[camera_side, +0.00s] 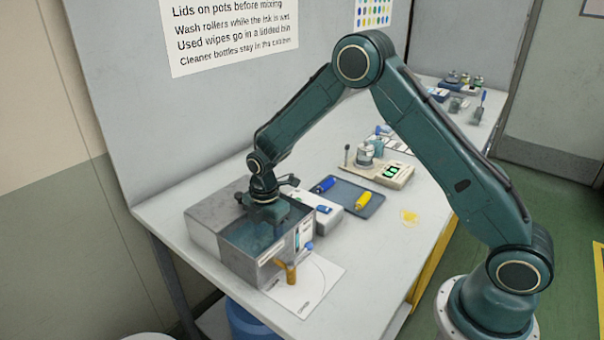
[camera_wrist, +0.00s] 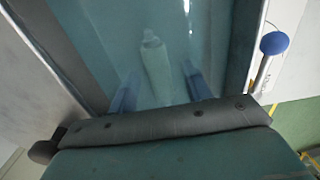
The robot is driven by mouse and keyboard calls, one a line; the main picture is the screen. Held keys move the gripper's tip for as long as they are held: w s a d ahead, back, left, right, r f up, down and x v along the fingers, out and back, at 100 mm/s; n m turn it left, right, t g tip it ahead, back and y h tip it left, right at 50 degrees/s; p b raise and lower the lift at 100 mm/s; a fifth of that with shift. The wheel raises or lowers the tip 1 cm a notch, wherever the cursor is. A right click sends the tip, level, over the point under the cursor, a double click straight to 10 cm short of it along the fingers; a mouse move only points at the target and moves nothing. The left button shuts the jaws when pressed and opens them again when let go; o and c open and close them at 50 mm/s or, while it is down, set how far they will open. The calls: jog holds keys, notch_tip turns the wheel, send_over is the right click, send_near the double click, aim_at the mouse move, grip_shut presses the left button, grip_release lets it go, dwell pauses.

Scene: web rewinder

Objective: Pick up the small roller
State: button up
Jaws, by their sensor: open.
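A blue knob on a grey stem (camera_wrist: 274,43) stands at the box's right edge in the wrist view. A brown tap (camera_side: 290,272) is at the box's front. A scale with jars (camera_side: 397,177) stands behind the tray.

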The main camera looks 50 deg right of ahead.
aim_at(268, 233)
jog(key=shift+c, duration=0.2)
grip_shut()
jog(key=shift+r, duration=0.1)
notch_tip(268, 233, up, 20)
dwell(0.6)
jog(key=shift+f, duration=0.2)
dwell(0.5)
